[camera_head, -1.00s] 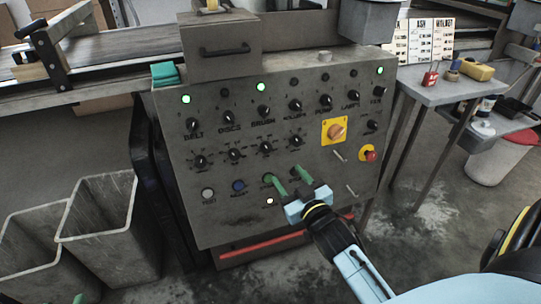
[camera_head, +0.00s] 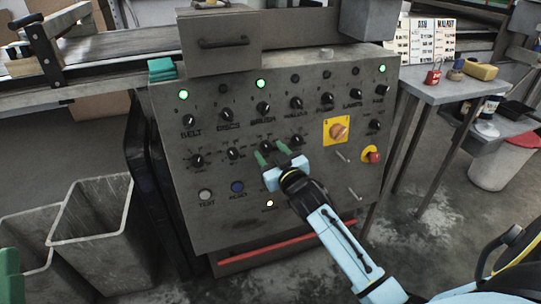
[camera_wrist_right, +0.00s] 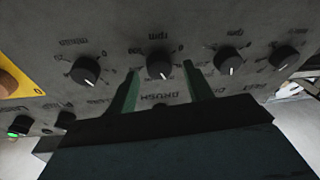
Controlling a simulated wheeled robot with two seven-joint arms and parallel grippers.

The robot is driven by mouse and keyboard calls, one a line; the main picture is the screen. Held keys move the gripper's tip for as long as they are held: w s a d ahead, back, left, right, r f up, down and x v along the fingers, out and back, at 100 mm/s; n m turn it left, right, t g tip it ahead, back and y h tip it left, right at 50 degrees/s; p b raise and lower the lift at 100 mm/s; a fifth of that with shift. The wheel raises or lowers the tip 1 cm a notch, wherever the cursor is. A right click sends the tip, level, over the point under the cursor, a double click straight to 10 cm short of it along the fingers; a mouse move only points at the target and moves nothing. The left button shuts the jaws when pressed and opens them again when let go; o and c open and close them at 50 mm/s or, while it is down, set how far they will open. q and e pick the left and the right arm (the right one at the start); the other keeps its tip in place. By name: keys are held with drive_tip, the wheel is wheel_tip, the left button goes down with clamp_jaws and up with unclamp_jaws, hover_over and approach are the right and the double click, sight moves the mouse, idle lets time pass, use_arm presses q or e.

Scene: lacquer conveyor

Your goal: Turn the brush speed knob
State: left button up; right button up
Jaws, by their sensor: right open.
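The brush speed knob (camera_head: 266,146) is a small black dial on the grey control panel (camera_head: 225,215), in the lower dial row below the BRUSH switch (camera_head: 263,108). My right gripper (camera_head: 273,151) is open in front of it, green fingers pointing at the panel. In the right wrist view the panel appears upside down. The knob (camera_wrist_right: 159,66) sits between the two fingertips, its white mark visible; I cannot tell whether they touch it. A green finger, apparently of my left gripper (camera_head: 10,275), shows at the bottom left edge; its opening is hidden.
Neighbouring dials sit close on both sides, at left (camera_head: 233,153) and right (camera_head: 297,141). A yellow-plated rotary switch (camera_head: 337,131) and a red stop button (camera_head: 373,157) are farther right. Grey bins (camera_head: 92,235) stand on the floor at left.

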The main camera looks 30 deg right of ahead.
drive_tip(key=shift+w, duration=0.3)
drive_tip(key=c, duration=1)
